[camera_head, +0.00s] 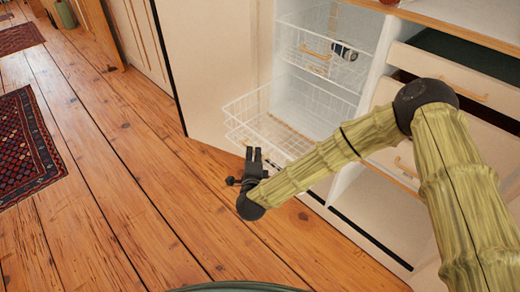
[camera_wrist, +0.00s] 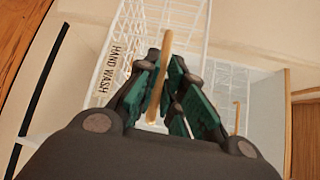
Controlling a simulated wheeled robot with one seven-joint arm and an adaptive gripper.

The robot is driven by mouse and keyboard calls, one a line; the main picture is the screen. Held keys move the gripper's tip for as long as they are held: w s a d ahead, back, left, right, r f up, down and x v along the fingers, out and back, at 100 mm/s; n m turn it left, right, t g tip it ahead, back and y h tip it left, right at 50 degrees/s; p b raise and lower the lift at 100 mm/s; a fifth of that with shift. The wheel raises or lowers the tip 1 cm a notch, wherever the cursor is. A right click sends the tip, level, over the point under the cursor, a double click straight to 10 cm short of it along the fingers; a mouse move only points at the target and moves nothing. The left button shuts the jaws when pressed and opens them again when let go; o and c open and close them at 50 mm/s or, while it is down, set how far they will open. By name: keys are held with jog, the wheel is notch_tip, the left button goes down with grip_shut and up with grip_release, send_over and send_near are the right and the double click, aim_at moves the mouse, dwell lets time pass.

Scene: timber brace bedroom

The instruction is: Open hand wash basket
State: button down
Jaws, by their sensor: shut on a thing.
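The hand wash basket (camera_head: 242,106) is a white wire basket, the lower one in the cabinet. It stands partly out of the cabinet front in the head view. In the wrist view, dark "HAND WASH" lettering shows on the white wire basket (camera_wrist: 122,40), left of a light wooden handle (camera_wrist: 165,50). My gripper (camera_head: 253,152) is low at the basket's front. In the wrist view my gripper (camera_wrist: 163,78) is shut on the handle, with its green-padded fingers on both sides. The fingers hide part of the handle and basket front.
An upper wire basket (camera_head: 305,48) sits inside the cabinet and holds a dark-and-white item (camera_head: 344,51). Drawers with wooden handles (camera_head: 462,88) are at the right, the top one partly open. An open cabinet door (camera_head: 215,60) stands left.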

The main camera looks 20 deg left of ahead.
jog(key=shift+s, duration=0.1)
jog(key=c, duration=1.5)
grip_release()
jog(key=v, duration=1.2)
jog(key=shift+f, duration=0.15)
